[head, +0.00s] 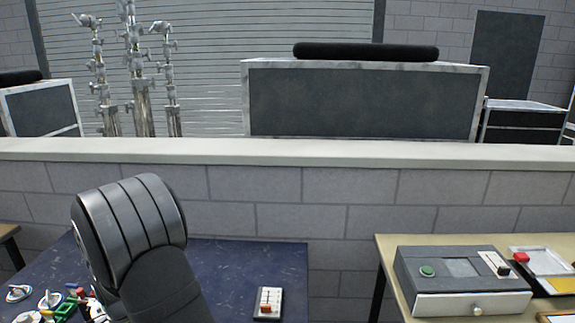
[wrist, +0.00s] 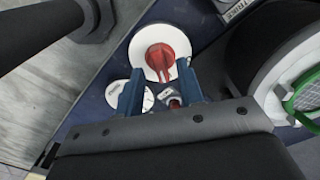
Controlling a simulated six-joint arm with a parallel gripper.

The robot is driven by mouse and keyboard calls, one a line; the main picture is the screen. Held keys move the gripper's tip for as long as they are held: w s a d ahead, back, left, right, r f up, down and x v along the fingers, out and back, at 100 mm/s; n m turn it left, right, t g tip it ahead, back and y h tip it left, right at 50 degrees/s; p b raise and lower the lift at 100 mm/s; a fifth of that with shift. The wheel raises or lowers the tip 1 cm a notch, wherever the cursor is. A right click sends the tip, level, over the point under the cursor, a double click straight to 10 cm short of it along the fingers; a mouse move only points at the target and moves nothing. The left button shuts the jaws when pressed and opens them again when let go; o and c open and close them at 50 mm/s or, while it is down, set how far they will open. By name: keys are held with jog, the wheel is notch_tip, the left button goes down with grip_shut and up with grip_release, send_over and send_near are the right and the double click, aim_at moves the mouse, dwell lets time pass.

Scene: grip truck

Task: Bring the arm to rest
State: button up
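My arm (head: 135,235) rises at the lower left of the head view, over the dark blue table (head: 225,265); my gripper is hidden there. In the wrist view my gripper (wrist: 156,85) shows two blue fingers set apart, with a clear gap between them. Nothing is held between the fingers. Beyond the fingertips lies a white round piece with a red knob (wrist: 160,60). A smaller white disc (wrist: 118,95) and a small red-tipped piece (wrist: 172,100) lie near the fingers; I cannot tell whether they touch.
Several small coloured items (head: 75,303) lie at the table's left. A small white panel with a red switch (head: 268,302) sits right of my arm. A grey box with a drawer (head: 460,280) stands on the right table. A block wall (head: 330,190) runs behind. A green-meshed round thing (wrist: 303,92) is close at right.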

notch_tip(320, 180, down, 2)
jog(key=shift+f, duration=0.1)
jog(key=shift+n, duration=0.4)
jog(key=n, duration=0.4)
jog(key=shift+r, duration=0.2)
jog(key=n, duration=0.5)
jog(key=shift+d, duration=0.1)
jog(key=o, duration=0.6)
jog(key=shift+o, duration=0.2)
notch_tip(320, 180, up, 18)
jog(key=f+n, duration=0.1)
jog(key=n, duration=0.9)
notch_tip(320, 180, down, 17)
jog(key=shift+r, duration=0.1)
